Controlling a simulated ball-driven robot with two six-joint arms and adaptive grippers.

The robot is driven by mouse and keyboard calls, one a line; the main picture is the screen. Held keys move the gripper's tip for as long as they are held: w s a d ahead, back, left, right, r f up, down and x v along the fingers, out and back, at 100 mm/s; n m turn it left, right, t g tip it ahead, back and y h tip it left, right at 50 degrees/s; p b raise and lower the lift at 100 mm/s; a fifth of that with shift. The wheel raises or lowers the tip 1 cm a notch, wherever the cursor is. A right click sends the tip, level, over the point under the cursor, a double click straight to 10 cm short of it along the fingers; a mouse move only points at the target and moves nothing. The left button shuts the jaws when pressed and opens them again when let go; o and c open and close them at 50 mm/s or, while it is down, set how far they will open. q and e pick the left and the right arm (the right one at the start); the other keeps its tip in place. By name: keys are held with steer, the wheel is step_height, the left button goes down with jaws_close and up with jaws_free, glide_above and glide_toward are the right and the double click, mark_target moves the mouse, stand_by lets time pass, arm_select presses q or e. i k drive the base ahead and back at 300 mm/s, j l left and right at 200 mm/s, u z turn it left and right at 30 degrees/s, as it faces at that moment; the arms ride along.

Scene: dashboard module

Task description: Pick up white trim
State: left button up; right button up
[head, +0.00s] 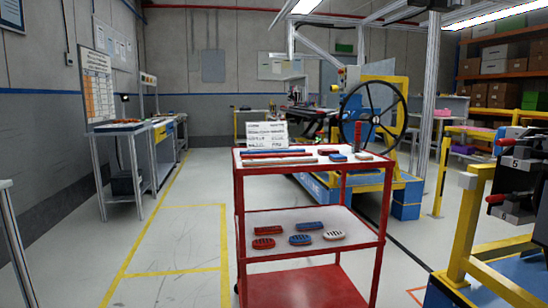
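A long pale strip, which looks like the white trim (284,161), lies flat on the top shelf of a red cart (312,166). It is nearest the front edge of the several strips there. A long red strip (262,156) and a blue strip (290,151) lie just behind it, roughly parallel. The pieces are small at this distance, so their exact shape is hard to tell. Neither of my grippers shows in the head view.
Small red and blue pieces (337,157) lie right of the strips. The lower shelf holds vents (333,235) and other pieces. A white sign (266,134) stands at the cart's back. A yellow frame (467,230) stands at the right. The floor (165,240) left of the cart is clear.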

mark_target(248, 163)
steer(key=z, duration=2.55)
steer(key=u, duration=2.55)
steer(key=i+j+z, duration=0.15)
steer(key=i+j, duration=0.15)
steer(key=i, duration=0.1)
